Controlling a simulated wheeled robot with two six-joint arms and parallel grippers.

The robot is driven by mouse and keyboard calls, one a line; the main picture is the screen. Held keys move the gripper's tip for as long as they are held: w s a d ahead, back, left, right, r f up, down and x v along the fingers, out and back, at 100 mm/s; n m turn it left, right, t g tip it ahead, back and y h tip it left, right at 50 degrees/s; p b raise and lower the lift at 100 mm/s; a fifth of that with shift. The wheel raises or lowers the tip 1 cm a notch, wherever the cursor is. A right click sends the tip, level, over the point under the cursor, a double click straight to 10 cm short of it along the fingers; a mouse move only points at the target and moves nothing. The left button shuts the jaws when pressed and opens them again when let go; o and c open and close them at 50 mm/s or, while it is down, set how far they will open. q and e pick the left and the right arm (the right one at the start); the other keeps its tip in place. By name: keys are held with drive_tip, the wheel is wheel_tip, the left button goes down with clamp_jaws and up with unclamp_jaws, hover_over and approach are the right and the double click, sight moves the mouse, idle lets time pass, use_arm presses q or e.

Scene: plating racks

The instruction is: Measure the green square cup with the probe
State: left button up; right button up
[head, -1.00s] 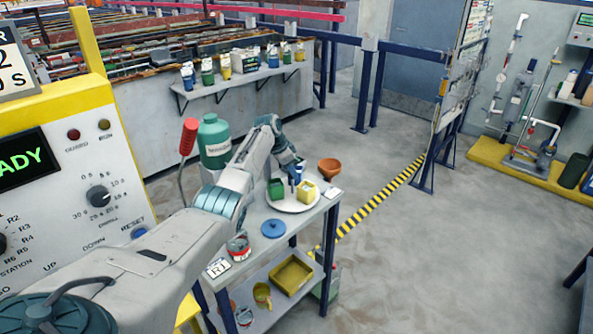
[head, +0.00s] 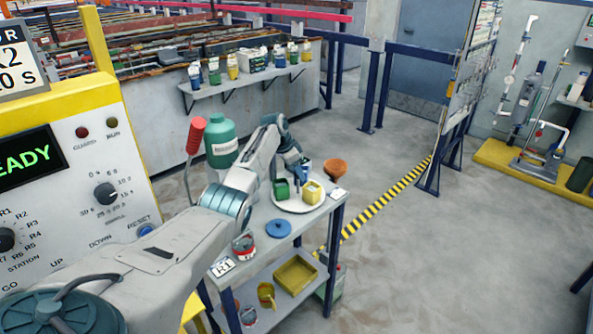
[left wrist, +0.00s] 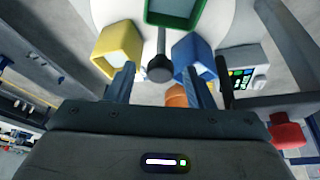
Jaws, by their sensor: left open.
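The green square cup (head: 281,189) stands on a round white plate (head: 291,208) on the cart, beside a yellow cup (head: 312,194) and a blue cup (head: 305,167). My left gripper (head: 297,179) is over the plate, close to the cups. In the left wrist view my open left gripper (left wrist: 162,76) has the dark knob of a thin rod (left wrist: 160,68) between its fingers. I cannot tell whether this rod is the probe. The green cup (left wrist: 175,14) is at the top edge, partly cut off. My right gripper is not in view.
An orange-brown bowl (head: 335,168) stands behind the plate. A small device with coloured buttons (left wrist: 241,78) lies nearby. A yellow tray (head: 295,275) is on the lower shelf.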

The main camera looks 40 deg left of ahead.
use_arm(q)
drive_tip(key=b+v, duration=0.2)
drive_tip(key=v, duration=0.8)
drive_tip(key=shift+r+b, duration=0.25)
drive_tip(key=shift+b, duration=0.15)
drive_tip(key=shift+s, duration=0.15)
